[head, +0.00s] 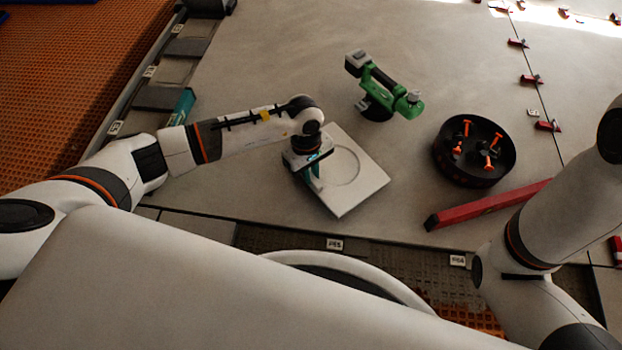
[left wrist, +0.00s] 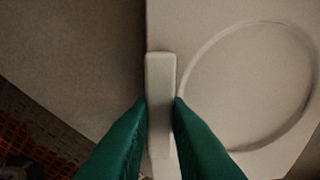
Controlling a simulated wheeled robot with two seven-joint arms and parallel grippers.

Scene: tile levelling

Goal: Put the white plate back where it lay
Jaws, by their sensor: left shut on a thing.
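The white plate (head: 367,187) is a flat square with a shallow round ring, in the middle of the head view. It lies flat over the grey tiled floor; whether it touches the floor I cannot tell. My left gripper (head: 314,180) is at the plate's left side, pointing down. In the left wrist view its two green fingers (left wrist: 161,112) are shut on a narrow upright white grip (left wrist: 160,75) along the plate's edge, with the ringed face (left wrist: 250,85) to the right. My right arm shows at the right of the head view, but its gripper is out of sight.
A green and black tool (head: 378,88) stands behind the plate. A round black tub (head: 447,166) with orange-handled pieces stands to its right. A red bar (head: 485,206) lies in front of the tub. A teal box (head: 182,106) lies at left. Open floor lies between them.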

